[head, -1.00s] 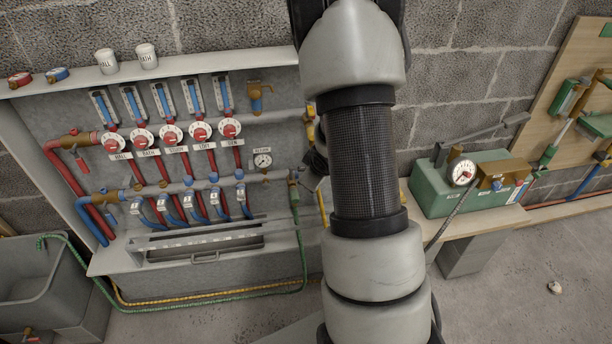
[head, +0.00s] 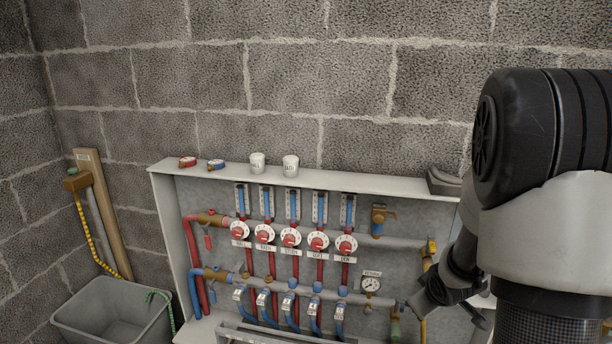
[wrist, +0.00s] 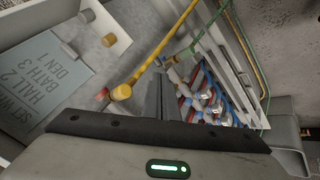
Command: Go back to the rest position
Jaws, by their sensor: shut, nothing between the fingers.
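My gripper (wrist: 168,80) shows at the bottom middle of the wrist view. Its dark fingers are together with nothing between them. In the head view my arm fills the right side, and its dark far end is in front of the right end of the manifold cabinet (head: 163,230). I cannot tell from there whether the fingers touch anything. The cabinet holds a row of red dials, upright gauges, and red and blue pipes. The manifold (wrist: 205,95) also shows in the wrist view, right of the fingers.
Two white cups (head: 290,166) and red and blue rings stand on the cabinet's top ledge. A grey sink (head: 115,310) is at lower left. A yellow pipe (wrist: 160,52) and a lettered board (wrist: 52,85) lie left of the fingers. The block wall above is bare.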

